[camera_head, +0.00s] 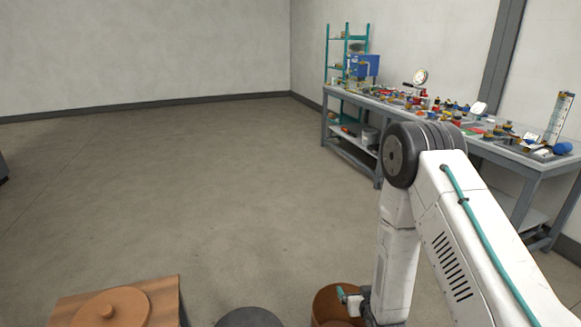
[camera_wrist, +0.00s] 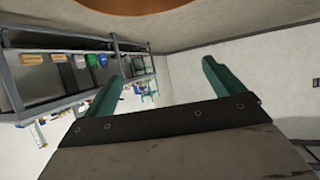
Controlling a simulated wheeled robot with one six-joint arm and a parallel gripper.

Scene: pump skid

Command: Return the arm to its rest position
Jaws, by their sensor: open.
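My white arm (camera_head: 455,235) rises at the right of the head view, bends at a dark round joint and hangs down from it. My gripper (camera_head: 345,293) shows only in part at the bottom, over an orange-brown round container (camera_head: 326,304). In the wrist view my gripper (camera_wrist: 160,85) has its two teal fingers wide apart, with nothing between them. An orange-brown curved edge (camera_wrist: 140,5) crosses the top of the wrist view.
A grey workbench (camera_head: 510,158) with many small parts stands along the right wall. A teal shelf (camera_head: 337,68) stands behind it. A wooden board (camera_head: 72,308) with a brown lid (camera_head: 112,308) and a dark round top (camera_head: 250,318) are at the bottom. The middle floor is clear.

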